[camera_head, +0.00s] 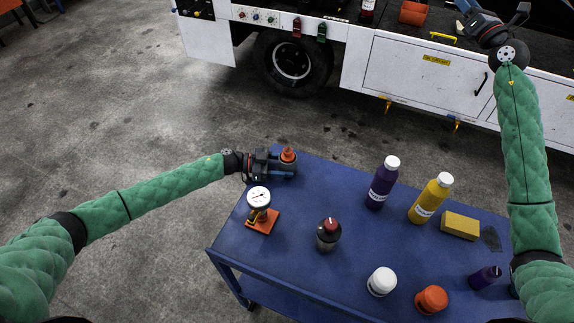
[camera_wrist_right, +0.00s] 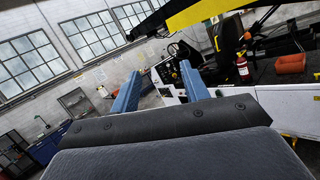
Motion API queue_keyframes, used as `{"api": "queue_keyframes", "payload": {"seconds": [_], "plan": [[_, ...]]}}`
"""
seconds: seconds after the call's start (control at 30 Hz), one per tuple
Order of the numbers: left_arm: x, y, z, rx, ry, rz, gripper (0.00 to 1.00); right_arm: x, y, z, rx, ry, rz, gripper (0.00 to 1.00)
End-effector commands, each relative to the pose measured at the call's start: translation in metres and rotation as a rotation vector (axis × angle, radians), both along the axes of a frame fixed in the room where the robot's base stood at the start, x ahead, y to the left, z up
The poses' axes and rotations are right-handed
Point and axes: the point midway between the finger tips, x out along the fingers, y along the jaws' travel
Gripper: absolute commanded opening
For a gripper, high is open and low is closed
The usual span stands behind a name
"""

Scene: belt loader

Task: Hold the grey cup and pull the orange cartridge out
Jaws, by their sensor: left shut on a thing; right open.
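The orange cartridge (camera_head: 288,155) stands upright at the far left corner of the blue cart, its top showing above my left gripper (camera_head: 284,166). The left gripper is shut at its base, around what seems to be the grey cup; the fingers hide most of the cup. My right gripper (camera_head: 492,14) is raised at the top right of the head view, far from the cart and near the vehicle. In the right wrist view its two blue fingers (camera_wrist_right: 163,78) are apart with nothing between them.
The blue cart (camera_head: 285,255) carries a gauge on an orange base (camera_head: 262,222), a red-topped dark container (camera_head: 329,234), purple bottle (camera_head: 382,184), yellow bottle (camera_head: 430,200), yellow block (camera_head: 460,225), white jar (camera_head: 381,281), orange jar (camera_head: 431,299) and small purple bottle (camera_head: 484,278). The white vehicle (camera_head: 420,68) stands behind.

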Motion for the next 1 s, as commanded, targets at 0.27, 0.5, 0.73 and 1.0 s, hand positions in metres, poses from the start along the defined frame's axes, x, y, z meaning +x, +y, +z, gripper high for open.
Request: {"api": "queue_keyframes", "payload": {"seconds": [0.27, 0.5, 0.73, 1.0], "plan": [[0.000, 0.000, -0.001, 0.001, 0.001, 0.000, 0.41, 0.025, 0.108, -0.012, 0.078, 0.153, 0.236, 0.45], [0.000, 0.000, -0.001, 0.001, 0.001, 0.000, 0.41, 0.033, 0.202, -0.029, 0.126, 0.325, 0.430, 0.45], [0.000, 0.000, -0.001, 0.001, 0.001, 0.000, 0.41, 0.027, 0.291, -0.053, 0.148, 0.529, 0.596, 0.45], [0.000, 0.000, -0.001, 0.001, 0.001, 0.000, 0.41, 0.004, 0.387, -0.094, 0.142, 0.836, 0.749, 0.45]]}}
